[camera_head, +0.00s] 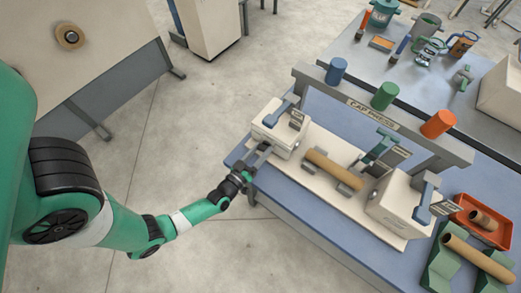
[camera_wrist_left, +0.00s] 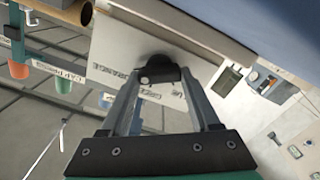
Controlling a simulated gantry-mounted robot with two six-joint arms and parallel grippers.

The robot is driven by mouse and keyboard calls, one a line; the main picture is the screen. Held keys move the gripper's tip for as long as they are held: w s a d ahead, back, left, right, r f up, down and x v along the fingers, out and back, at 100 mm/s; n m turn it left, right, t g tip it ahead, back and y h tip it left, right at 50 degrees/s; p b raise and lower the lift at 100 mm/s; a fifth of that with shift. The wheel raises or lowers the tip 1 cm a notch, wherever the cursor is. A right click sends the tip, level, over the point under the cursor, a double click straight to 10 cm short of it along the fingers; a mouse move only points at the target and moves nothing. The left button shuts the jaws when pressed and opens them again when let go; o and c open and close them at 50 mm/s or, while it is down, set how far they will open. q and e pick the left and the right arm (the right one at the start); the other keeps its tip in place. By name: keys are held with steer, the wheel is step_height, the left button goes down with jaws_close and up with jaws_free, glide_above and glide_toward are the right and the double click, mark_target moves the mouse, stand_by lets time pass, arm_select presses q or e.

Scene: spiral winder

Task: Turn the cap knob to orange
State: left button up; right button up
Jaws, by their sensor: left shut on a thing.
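The cap knob (camera_wrist_left: 157,70) is a small dark knob on the cream face of the left machine box (camera_head: 276,127). Lettering that reads ORANGE is on that face, beside the knob in the left wrist view. Other lettering lies around the knob but is too small to read surely. My left gripper (camera_head: 264,149) is at the side of this box. In the left wrist view its two fingers (camera_wrist_left: 158,77) are closed on the knob from either side. In the head view the knob is hidden by the gripper. I cannot tell which mark the knob points to.
A cap press rail (camera_head: 372,113) with blue (camera_head: 336,71), green (camera_head: 384,96) and orange (camera_head: 438,124) cylinders stands behind. A brown tube (camera_head: 334,170) lies between the left box and a right box (camera_head: 400,205). An orange tray (camera_head: 485,222) stands at right.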

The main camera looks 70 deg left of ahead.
arm_select(q)
steer(key=o, duration=1.4)
steer(key=shift+c, duration=0.2)
steer(key=p+v, duration=0.2)
steer(key=v, duration=0.9)
steer(key=shift+s+d, duration=0.2)
